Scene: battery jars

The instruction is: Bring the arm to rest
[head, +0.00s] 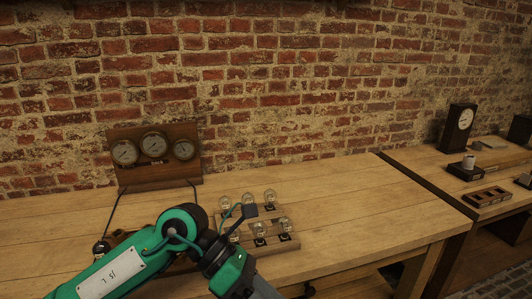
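My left arm (125,268), green and black, comes in from the lower left. It bends at a dark joint over the bench and runs down to the bottom edge. My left gripper is not in view, and neither is my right arm or gripper. Behind the bend, a wooden board (285,246) on the bench carries several small glass pieces (270,196) in rows. My arm hides its left part. A dark flat piece (250,211) with a green curved strand stands out among the glass; I cannot tell what it is fixed to.
A wooden panel with three round gauges (153,146) stands at the back left, dark cables running down from it. The workbench (365,205) is clear right of the board.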

